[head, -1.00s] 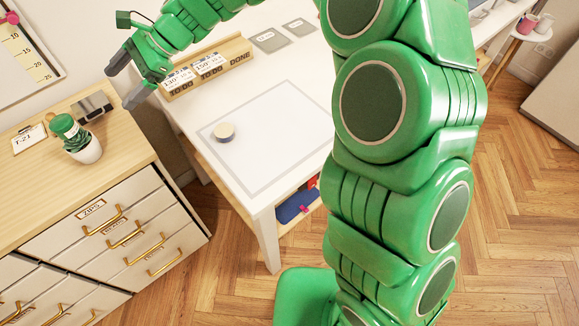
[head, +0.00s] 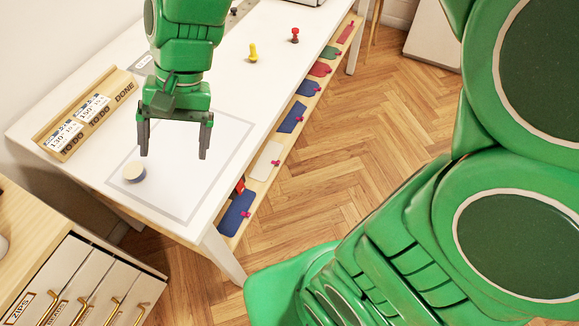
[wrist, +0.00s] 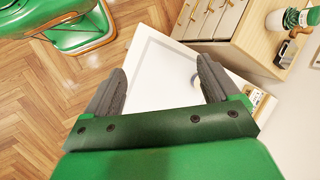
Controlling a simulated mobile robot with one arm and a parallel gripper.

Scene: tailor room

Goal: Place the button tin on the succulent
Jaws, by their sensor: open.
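A white pot with a green plant, which looks like the succulent (wrist: 276,20), stands on the wooden drawer cabinet at the wrist view's upper right. A green, tin-like round thing with a white marking (wrist: 301,17) shows at its top; it may be the button tin, but exact contact is unclear. In the head view the plant is out of frame, apart from a white sliver at the left edge. My gripper (head: 174,152) is open and empty, pointing down above the white table. Its fingers (wrist: 160,92) are spread in the wrist view.
A low round beige-topped disc (head: 134,173) lies on the white table (head: 205,215), left of my gripper. A wooden card rack (head: 90,112) stands behind. A yellow piece (head: 253,53) and a red piece (head: 295,35) stand farther along. The drawer cabinet (head: 45,240) is at lower left.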

